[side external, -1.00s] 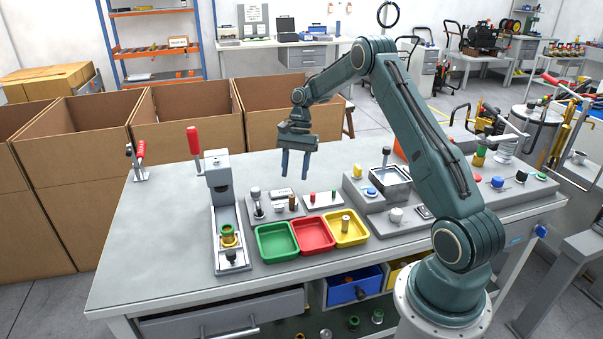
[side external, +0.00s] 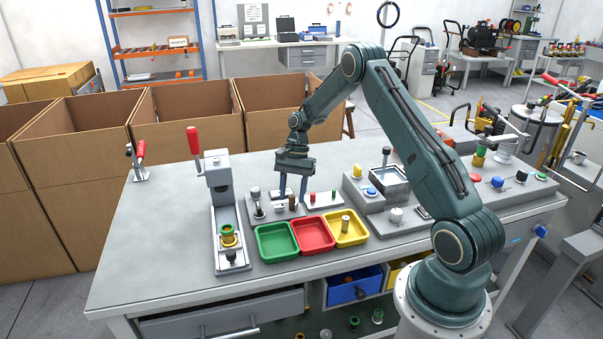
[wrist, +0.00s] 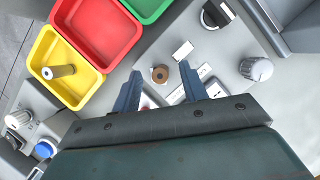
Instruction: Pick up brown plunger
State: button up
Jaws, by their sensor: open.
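The brown plunger (side external: 292,203) stands upright on a small grey holder plate behind the colored trays. In the wrist view the brown plunger (wrist: 160,73) shows from above as a round brown top with a darker center. My gripper (side external: 292,198) points down over the holder, with one finger on each side of the plunger. In the wrist view the gripper (wrist: 161,72) is open, and the plunger shows in the gap between its fingertips with clear space on both sides. I cannot tell how far down the fingertips reach along it.
Green (side external: 259,250), red (side external: 331,245) and yellow (side external: 367,238) trays lie in front. The yellow one holds a tan cylinder (side external: 346,224). A press fixture (side external: 217,180) stands to the left. A grey block with a blue button (side external: 371,191) is to the right.

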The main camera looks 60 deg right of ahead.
dwell(0.4)
grip_shut()
jog(key=shift+r, duration=0.1)
notch_tip(320, 180, up, 10)
dwell(0.7)
dwell(0.5)
